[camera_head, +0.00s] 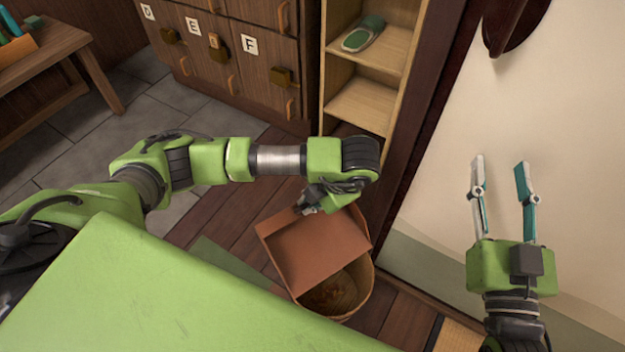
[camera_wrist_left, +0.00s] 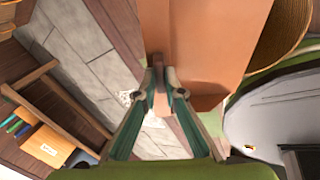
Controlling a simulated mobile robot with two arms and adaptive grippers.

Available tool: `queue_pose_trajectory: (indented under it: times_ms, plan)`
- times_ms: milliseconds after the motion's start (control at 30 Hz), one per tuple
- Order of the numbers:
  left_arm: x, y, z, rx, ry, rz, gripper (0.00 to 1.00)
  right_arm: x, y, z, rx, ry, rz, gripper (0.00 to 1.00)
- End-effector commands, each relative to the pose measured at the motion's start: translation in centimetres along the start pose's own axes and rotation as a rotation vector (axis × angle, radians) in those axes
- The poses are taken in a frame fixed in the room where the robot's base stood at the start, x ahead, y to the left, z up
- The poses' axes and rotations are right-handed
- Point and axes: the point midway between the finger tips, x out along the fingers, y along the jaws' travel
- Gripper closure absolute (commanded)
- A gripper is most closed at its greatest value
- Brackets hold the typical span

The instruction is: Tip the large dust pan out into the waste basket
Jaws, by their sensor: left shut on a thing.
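The large dust pan (camera_head: 308,252) is a reddish-brown, flat-faced pan. It is tilted over the waste basket (camera_head: 362,298), with its lower edge across the basket's opening. My left gripper (camera_head: 313,206) is shut on the pan at its upper edge. In the left wrist view the pan (camera_wrist_left: 205,45) is between and beyond the left fingertips (camera_wrist_left: 164,90), with the wicker basket (camera_wrist_left: 285,35) to its right. The basket stands upright on the floor, partly hidden by the pan; brownish matter shows inside it. My right gripper (camera_head: 503,178) is open and empty, off to the right.
A wooden shelf (camera_head: 362,105) holding a green-and-white item (camera_head: 362,33) stands behind the basket. Lettered drawers (camera_head: 240,60) line the back. A wooden table (camera_head: 50,55) is at the upper left. A pale wall (camera_head: 430,200) is right of the basket. Grey tile floor is clear at left.

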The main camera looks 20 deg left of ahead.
Motion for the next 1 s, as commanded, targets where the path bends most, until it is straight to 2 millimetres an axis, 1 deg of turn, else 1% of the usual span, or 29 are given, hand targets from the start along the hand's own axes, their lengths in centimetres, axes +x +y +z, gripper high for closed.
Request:
queue_pose_trajectory:
  times_ms: [133, 267, 567, 800, 1000]
  plan:
    - [0.5, -0.1, -0.2, -0.014, 0.007, -0.025, 1.0, 0.0, 0.0, 0.0, 0.0, -0.001, 0.0, 0.6]
    - [1.1, 0.6, -0.1, -0.008, 0.008, -0.082, 1.0, 0.0, -0.1, -1.0, 0.001, 0.053, -0.003, 0.6]
    - [2.4, 2.0, 0.1, 0.017, 0.006, -0.227, 1.0, -0.5, -0.7, -5.3, 0.009, 0.262, -0.014, 0.6]
    - [3.1, 2.9, 0.2, 0.031, 0.004, -0.312, 1.0, -1.8, -1.0, -8.7, 0.016, 0.434, -0.022, 0.6]
    - [3.6, 3.4, 0.2, 0.04, 0.005, -0.359, 1.0, -3.1, -1.2, -11.1, 0.022, 0.566, -0.027, 0.6]
